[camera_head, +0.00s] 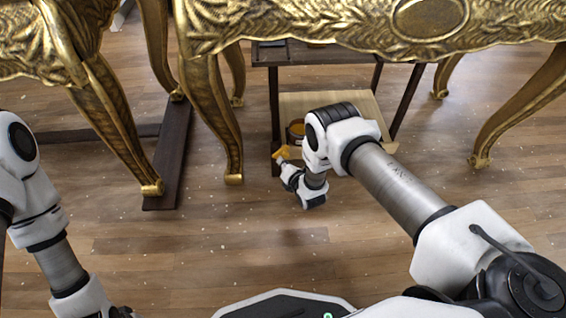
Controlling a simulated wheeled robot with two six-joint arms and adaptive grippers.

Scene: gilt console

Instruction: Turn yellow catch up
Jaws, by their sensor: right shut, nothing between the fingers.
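The yellow catch (281,153) is a small yellow-orange piece at the front left leg of the low dark stand, beneath the gilt console. My right gripper (286,164) is right by it, just in front and below. The gripper is shut with nothing between its fingers. It is small here, and I cannot tell whether its tips touch the catch. The catch's exact angle is hard to read at this size. Only part of my left arm shows at the left edge; its gripper is out of the picture.
The gilt console (400,40) with curved legs hangs over the far side. Beneath it are the dark stand (325,55), its pale shelf board (375,105) and a round orange-brown container (296,130), partly behind my right arm. A dark beam (168,170) lies left. The wooden floor in front is clear.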

